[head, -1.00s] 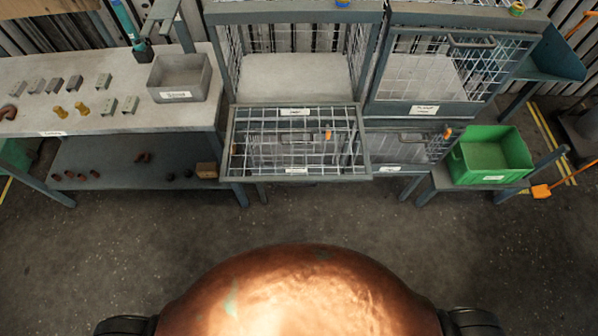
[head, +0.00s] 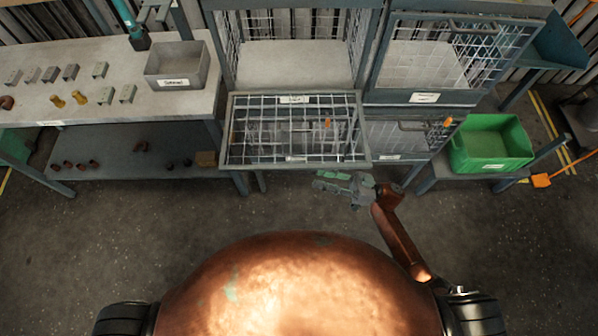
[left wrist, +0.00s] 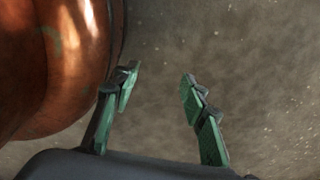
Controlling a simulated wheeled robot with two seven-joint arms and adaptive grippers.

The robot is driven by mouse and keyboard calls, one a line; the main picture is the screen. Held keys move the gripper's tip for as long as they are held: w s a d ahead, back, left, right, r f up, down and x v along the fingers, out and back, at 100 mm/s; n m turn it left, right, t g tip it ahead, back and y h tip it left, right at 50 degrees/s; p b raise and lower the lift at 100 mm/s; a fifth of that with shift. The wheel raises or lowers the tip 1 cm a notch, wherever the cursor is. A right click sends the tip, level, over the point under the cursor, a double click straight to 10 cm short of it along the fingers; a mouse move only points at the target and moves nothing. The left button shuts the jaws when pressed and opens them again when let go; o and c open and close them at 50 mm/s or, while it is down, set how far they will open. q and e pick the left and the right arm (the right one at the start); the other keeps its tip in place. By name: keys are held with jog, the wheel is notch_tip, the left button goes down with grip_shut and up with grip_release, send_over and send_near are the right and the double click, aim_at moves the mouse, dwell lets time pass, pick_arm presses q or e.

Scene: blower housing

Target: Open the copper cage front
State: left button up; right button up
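Several wire cages stand in a rack in the head view; their label words are too small to read, so I cannot tell which is copper. The upper left cage (head: 290,65) is open, its wire front (head: 296,164) folded down toward me. The upper right cage (head: 425,97) and lower right cage (head: 390,156) have their fronts up. The lower left cage shows only through the folded front. My right gripper (head: 320,181) is just below that front's near edge, fingers apart and empty. My left gripper (left wrist: 160,76) is open and empty over the floor in the left wrist view.
A green bin (head: 492,162) stands on a low stand at right. A workbench (head: 125,60) at left holds a grey tray (head: 178,84) and small metal parts. An orange latch or tag (head: 447,122) shows by the lower right cage. The floor before the rack is clear.

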aim_at(299, 174)
jog(key=x, duration=0.7)
jog(key=shift+s+r, duration=0.1)
jog(key=shift+s, duration=0.1)
jog(key=shift+a+r, duration=0.15)
jog(key=shift+a, duration=0.15)
pick_arm(q)
jog(key=shift+s+r, duration=0.2)
jog(key=shift+s, duration=0.5)
pick_arm(e)
jog(key=shift+w, duration=0.1)
jog(key=c, duration=0.6)
pick_arm(q)
jog(key=shift+s, duration=0.2)
pick_arm(e)
grip_shut()
